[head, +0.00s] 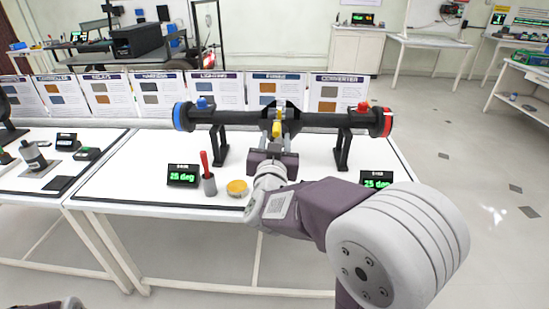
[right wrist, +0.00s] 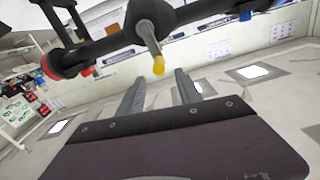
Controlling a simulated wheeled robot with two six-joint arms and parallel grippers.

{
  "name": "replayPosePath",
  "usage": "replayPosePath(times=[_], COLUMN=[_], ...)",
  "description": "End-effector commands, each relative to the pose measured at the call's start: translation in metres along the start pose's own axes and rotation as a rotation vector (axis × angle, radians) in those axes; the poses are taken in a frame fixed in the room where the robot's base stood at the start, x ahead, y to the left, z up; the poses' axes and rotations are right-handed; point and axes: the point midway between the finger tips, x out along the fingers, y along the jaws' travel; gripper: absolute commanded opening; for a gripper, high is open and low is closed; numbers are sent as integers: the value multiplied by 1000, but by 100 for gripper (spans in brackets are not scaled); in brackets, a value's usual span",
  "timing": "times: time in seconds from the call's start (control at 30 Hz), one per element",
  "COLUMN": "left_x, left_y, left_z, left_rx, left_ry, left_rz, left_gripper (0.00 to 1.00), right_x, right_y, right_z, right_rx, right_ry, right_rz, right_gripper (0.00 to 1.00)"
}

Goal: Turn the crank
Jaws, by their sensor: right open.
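A black horizontal tube (head: 235,116) with a blue left end and a red right end rests on two black stands. The crank (head: 277,127) is at its middle, a grey arm with yellow parts. In the right wrist view the crank (right wrist: 147,31) ends in a rounded yellow tip. My right gripper (head: 275,146) is just below and in front of the crank. In the right wrist view its fingers (right wrist: 162,76) are apart, and the yellow tip appears in line with the gap near the fingertips. Contact cannot be told. My left gripper is not in view.
The white table (head: 130,190) carries two displays reading 25 deg, the left one (head: 183,176) and the right one (head: 375,179). Several panels stand behind the tube.

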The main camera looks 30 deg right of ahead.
Motion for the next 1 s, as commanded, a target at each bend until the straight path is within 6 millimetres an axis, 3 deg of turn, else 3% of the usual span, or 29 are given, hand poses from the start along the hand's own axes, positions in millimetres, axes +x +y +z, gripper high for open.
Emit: replayPosePath(times=[0.03, 0.27, 0.4, 0.7, 1.0], left_x=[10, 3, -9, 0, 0], left_y=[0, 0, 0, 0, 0], left_z=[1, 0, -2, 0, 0], left_rx=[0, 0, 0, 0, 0], left_ry=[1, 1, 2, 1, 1], left_rz=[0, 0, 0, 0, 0], left_gripper=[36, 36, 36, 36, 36], right_x=[0, 4, 28, 82, 90], right_y=[0, -1, -1, -1, -2], right_z=[10, 5, 5, 8, 8], right_rx=[1, -2, -3, -1, -1], right_ry=[1, -1, -3, -2, -2], right_rz=[-3, -4, -2, -5, -7], right_gripper=[41, 41, 41, 41, 41])
